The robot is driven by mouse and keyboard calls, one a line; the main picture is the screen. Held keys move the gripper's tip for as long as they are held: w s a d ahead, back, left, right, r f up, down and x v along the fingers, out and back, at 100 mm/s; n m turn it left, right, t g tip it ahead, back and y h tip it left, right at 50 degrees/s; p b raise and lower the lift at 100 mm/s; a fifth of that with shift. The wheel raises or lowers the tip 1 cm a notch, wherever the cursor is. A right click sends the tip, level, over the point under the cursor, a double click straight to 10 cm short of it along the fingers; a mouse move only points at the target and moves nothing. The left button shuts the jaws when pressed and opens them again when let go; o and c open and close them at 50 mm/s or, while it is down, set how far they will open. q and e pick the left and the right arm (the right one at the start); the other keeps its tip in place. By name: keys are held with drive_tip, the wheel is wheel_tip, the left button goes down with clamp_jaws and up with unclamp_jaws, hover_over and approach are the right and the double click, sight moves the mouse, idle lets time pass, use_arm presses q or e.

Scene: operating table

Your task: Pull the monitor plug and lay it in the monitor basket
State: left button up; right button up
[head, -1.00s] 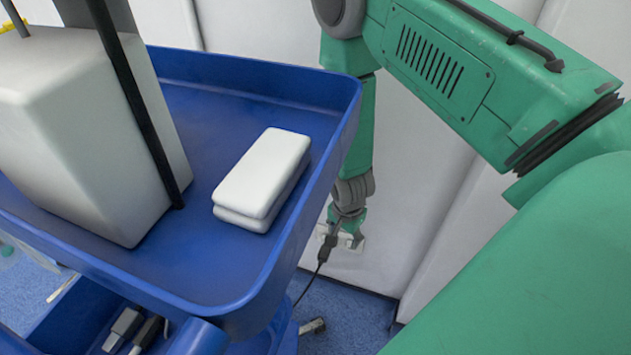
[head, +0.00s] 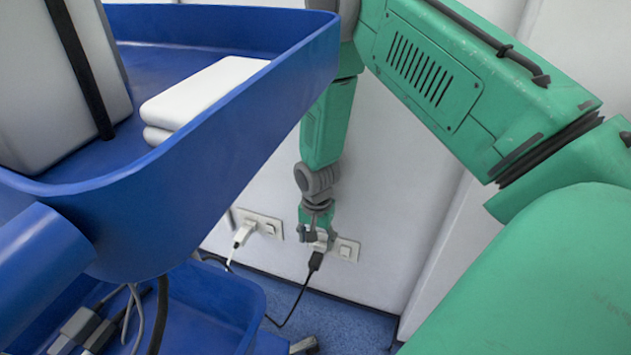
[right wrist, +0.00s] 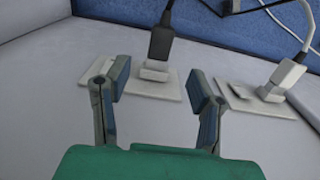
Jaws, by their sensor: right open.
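A black plug (head: 315,262) with a black cord sits at a white wall outlet (head: 347,250); it also shows in the right wrist view (right wrist: 162,42). A white plug (head: 243,235) sits at the outlet to its left, also in the right wrist view (right wrist: 287,75). I cannot tell by labels which is the monitor plug. My right gripper (head: 318,236) is at the black plug's outlet. In the right wrist view its fingers (right wrist: 160,88) are open and empty, with the black plug beyond the gap. A blue lower basket (head: 235,290) on the cart may be the monitor basket. My left gripper is out of view.
The blue cart's upper tray (head: 215,150) overhangs at left, carrying a white folded stack (head: 200,95) and a grey-white device (head: 50,90). Dark and grey connectors (head: 80,325) with cables lie in the lower basket. The wall meets the blue floor (head: 345,325) close below the outlets.

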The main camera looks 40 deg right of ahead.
sight(317, 256)
wheel_tip(317, 256, down, 6)
drive_tip(key=shift+f+b, duration=0.2)
drive_tip(key=shift+b, duration=1)
drive_tip(key=shift+f, duration=0.6)
clamp_jaws()
